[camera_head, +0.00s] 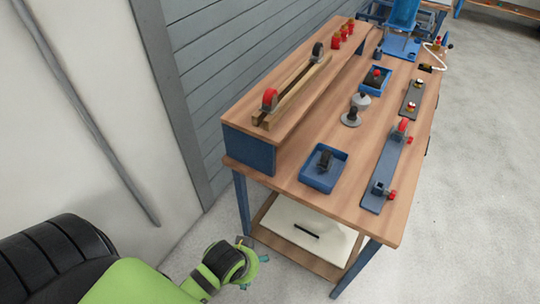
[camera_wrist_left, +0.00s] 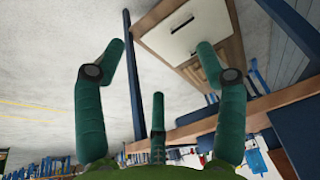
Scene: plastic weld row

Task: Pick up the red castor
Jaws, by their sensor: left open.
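A castor with a red wheel (camera_head: 269,99) stands at the near end of a wooden rack (camera_head: 292,96) on the raised shelf. Another red-wheeled part (camera_head: 403,126) sits on the long grey plate at the bench's right side; I cannot tell from here if it is a castor too. My left gripper (camera_head: 250,265) is low in front of the bench, below the top and well apart from both. In the left wrist view its green fingers (camera_wrist_left: 160,62) are spread and empty, and no red castor shows there. My right gripper is in neither view.
The wooden bench (camera_head: 285,192) holds a blue tray (camera_head: 311,181) with a dark castor, the grey plate (camera_head: 382,172), a second blue tray (camera_head: 366,85) and several red items (camera_head: 337,42). A dark-wheeled castor (camera_head: 317,50) is at the rack's far end.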

